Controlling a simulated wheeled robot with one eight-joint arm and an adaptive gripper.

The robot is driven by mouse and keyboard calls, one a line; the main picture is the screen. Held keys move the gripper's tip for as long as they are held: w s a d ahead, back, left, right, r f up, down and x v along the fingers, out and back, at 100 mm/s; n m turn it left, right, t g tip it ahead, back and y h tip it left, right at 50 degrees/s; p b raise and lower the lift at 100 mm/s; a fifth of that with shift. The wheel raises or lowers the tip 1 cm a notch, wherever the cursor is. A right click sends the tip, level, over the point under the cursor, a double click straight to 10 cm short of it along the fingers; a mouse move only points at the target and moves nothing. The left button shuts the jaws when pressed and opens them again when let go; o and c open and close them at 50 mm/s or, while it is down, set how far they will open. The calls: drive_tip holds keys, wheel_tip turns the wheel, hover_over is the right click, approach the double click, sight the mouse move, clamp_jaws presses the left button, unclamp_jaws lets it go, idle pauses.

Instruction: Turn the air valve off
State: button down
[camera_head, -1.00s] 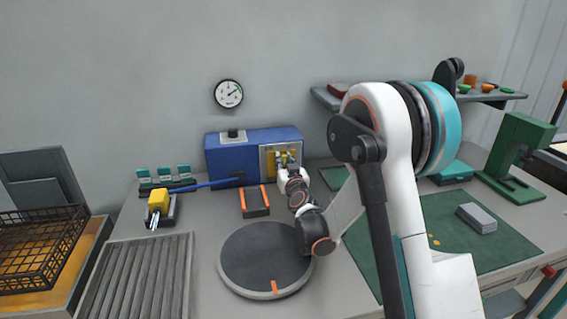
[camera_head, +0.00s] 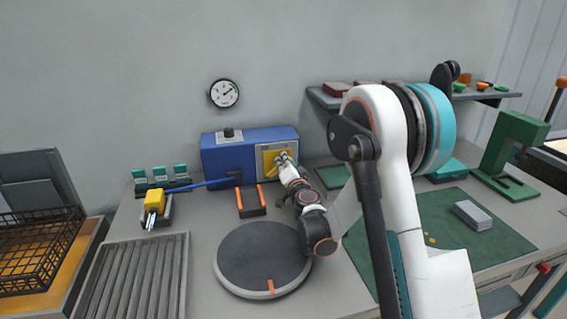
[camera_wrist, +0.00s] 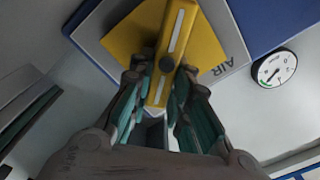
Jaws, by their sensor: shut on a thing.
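The air valve is a yellow bar handle (camera_wrist: 180,30) with a pale stripe, mounted in front of a yellow square on a grey plate (camera_wrist: 233,58) marked AIR in the wrist view. In the head view the valve's yellow square (camera_head: 267,153) is on the right of the front of a blue box (camera_head: 228,157). My gripper (camera_wrist: 165,75) is shut on the handle, with one finger on each side of it. In the head view my gripper (camera_head: 284,159) is at the valve and hides part of it.
A round gauge (camera_head: 224,93) hangs on the wall above the box, and it also shows in the wrist view (camera_wrist: 274,68).

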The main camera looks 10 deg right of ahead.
drive_tip(key=m, duration=0.3)
drive_tip(key=f+m, duration=0.1)
drive_tip(key=shift+d+m, duration=0.25)
drive_tip(key=shift+m, duration=0.05)
drive_tip(key=shift+f+m, duration=0.15)
drive_tip(key=shift+m, duration=0.65)
drive_tip(key=shift+f+m, duration=0.15)
drive_tip(key=shift+m, duration=0.65)
drive_tip(key=c, duration=1.5)
unclamp_jaws()
drive_tip(key=shift+d, duration=0.1)
drive_tip(key=shift+s, duration=0.1)
drive_tip(key=s, duration=1.1)
drive_tip(key=shift+s, duration=0.4)
